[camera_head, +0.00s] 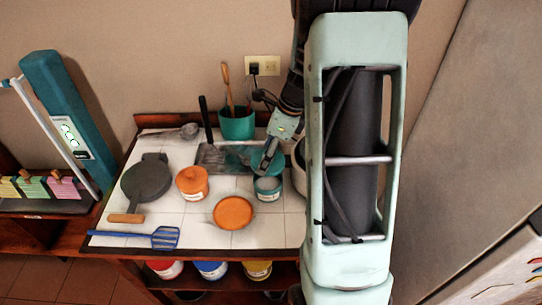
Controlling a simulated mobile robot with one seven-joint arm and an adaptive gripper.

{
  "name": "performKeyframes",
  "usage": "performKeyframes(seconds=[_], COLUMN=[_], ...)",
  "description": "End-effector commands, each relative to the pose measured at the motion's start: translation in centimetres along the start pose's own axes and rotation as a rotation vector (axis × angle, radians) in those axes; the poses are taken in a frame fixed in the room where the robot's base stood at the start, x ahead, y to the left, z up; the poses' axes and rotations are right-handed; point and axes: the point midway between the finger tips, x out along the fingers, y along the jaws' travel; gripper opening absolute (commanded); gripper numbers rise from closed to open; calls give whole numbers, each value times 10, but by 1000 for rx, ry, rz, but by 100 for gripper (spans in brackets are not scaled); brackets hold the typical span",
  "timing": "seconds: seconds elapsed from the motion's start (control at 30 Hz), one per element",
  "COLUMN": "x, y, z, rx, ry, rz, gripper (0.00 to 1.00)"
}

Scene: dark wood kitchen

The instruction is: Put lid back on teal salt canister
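The teal salt canister (268,189) stands upright on the white tiled top, right of the middle, and its upper rim shows. A teal lid (262,162) is just above and behind it in the picture, tilted and apart from the rim. My gripper (270,151) comes down from the upper right and its fingers meet the lid's edge. It appears shut on the lid, though the fingers are small and partly hidden.
An orange canister (192,184) and a round orange item (234,212) stand to the left. A grey tray (210,158) and a teal utensil pot (237,124) are behind. A dark pan (146,179) and a blue spatula (150,238) lie left. A pale pot (299,172) is close on the right.

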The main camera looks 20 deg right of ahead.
Motion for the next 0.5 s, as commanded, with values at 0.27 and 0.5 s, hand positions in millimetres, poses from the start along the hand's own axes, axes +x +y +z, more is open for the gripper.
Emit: performKeyframes(seconds=[0.27, 0.5], x=[6, 25], y=[-1, 0], z=[0, -7], rx=[0, 0], ry=[-1, 0], rz=[-1, 0], gripper=[54, 54])
